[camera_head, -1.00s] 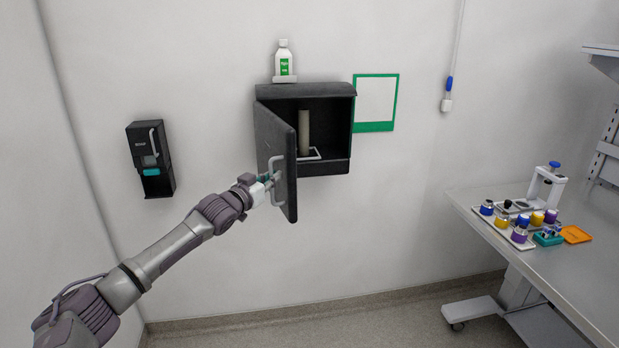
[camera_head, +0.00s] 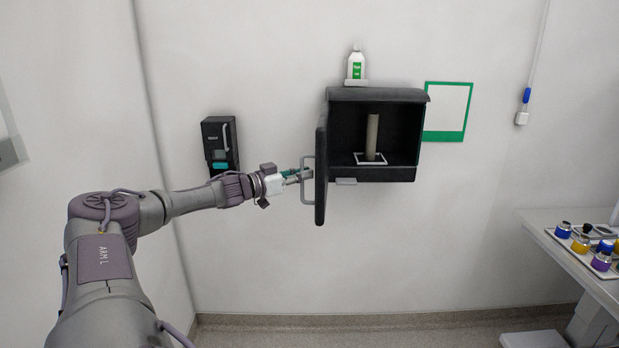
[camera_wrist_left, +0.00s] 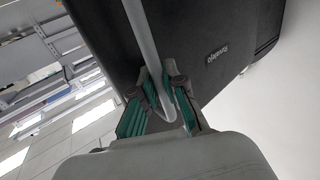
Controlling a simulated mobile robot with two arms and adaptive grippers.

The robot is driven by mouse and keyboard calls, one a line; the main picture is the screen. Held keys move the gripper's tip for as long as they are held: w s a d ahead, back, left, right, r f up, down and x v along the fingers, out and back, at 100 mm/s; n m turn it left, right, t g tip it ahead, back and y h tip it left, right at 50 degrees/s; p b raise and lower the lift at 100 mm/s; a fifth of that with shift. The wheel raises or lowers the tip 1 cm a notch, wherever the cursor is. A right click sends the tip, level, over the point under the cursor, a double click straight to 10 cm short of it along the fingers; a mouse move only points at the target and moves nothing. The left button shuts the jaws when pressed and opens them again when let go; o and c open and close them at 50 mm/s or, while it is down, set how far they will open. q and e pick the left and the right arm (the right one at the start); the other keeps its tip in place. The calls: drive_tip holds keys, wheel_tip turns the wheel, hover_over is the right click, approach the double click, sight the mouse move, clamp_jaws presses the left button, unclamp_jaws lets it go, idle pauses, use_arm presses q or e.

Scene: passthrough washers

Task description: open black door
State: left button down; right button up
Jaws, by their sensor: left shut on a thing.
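The black door (camera_head: 321,165) hangs on the left side of the black wall cabinet (camera_head: 377,182) and stands wide open, seen nearly edge-on. A grey bar handle (camera_head: 303,180) is on its outer face. My left gripper (camera_head: 304,175) is shut on this handle. In the left wrist view the green-padded fingers (camera_wrist_left: 163,105) sit on both sides of the handle bar (camera_wrist_left: 143,35), with the dark door face (camera_wrist_left: 205,35) behind. Inside the cabinet a beige cylinder (camera_head: 372,138) stands upright within a white square outline. My right gripper is out of view.
A black dispenser (camera_head: 219,145) is on the wall at left, behind my left wrist. A green-framed panel (camera_head: 446,135) hangs right of the cabinet. A bench (camera_head: 560,242) with coloured containers is at right.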

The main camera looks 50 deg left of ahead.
use_arm(q)
drive_tip(key=shift+f, duration=0.1)
drive_tip(key=c, duration=1.2)
unclamp_jaws()
drive_tip(key=s+a, duration=0.1)
drive_tip(key=s, duration=1.1)
drive_tip(key=shift+a, duration=0.3)
